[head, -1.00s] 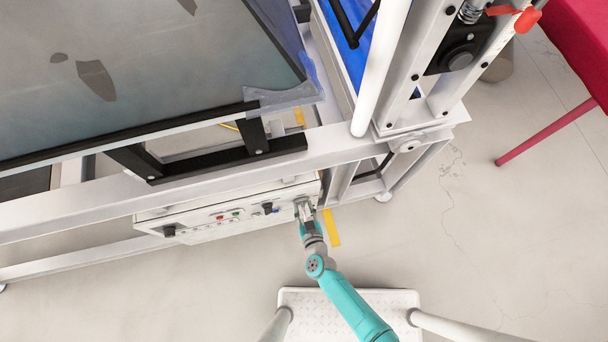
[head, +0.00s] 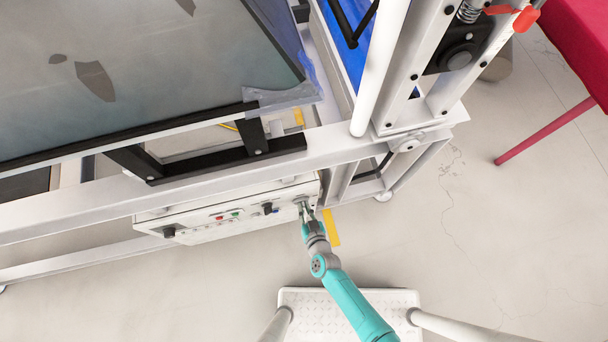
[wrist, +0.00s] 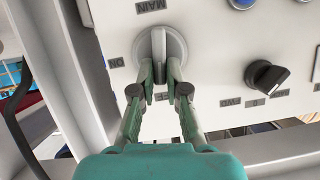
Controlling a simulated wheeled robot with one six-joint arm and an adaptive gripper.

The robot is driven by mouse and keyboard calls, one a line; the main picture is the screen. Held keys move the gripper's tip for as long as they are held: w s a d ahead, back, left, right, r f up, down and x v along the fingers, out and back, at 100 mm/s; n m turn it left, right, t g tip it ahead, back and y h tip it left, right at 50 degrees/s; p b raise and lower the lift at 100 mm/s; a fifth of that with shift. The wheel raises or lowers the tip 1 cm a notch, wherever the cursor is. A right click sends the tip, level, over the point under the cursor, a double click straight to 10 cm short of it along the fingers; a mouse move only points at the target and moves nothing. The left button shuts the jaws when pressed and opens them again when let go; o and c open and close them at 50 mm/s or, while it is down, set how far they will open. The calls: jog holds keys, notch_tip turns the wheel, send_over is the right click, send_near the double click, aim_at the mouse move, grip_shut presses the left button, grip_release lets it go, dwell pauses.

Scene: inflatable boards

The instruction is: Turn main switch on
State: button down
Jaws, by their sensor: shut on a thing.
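The main switch (wrist: 176,46) is a round grey rotary knob with a raised grip bar on the white control panel (wrist: 215,70). A "MAIN" label, an "ON" label and a partly covered label beside the fingers appear upside down around it in the wrist view. My gripper (wrist: 160,68) is shut on the knob's bar, one finger on each side. In the head view my gripper (head: 305,207) reaches the right end of the control box (head: 235,216), and the knob is mostly hidden there.
A black selector knob (wrist: 266,76) sits right of the switch in the wrist view, with a blue button (wrist: 242,3) above. A grey frame post (wrist: 60,70) stands close on the left. A white step (head: 345,305) lies below my arm.

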jog(key=shift+w+d+f+m+t+y, duration=0.3)
jog(key=shift+m+y, duration=0.8)
jog(key=shift+m, duration=0.95)
jog(key=shift+d+f+m+t+y, duration=0.1)
jog(key=shift+d+f+m+y, duration=0.25)
jog(key=shift+m+y, duration=1.2)
jog(key=shift+w+d+f+m+t+y, duration=0.3)
jog(key=shift+m+y, duration=0.35)
jog(key=shift+m, duration=1.85)
jog(key=shift+s+f+m, duration=0.1)
jog(key=shift+s+m, duration=0.1)
jog(key=shift+m, duration=0.1)
jog(key=c, duration=1.2)
grip_release()
jog(key=shift+s, duration=0.15)
jog(key=shift+v, duration=5.9)
jog(key=shift+d, duration=0.15)
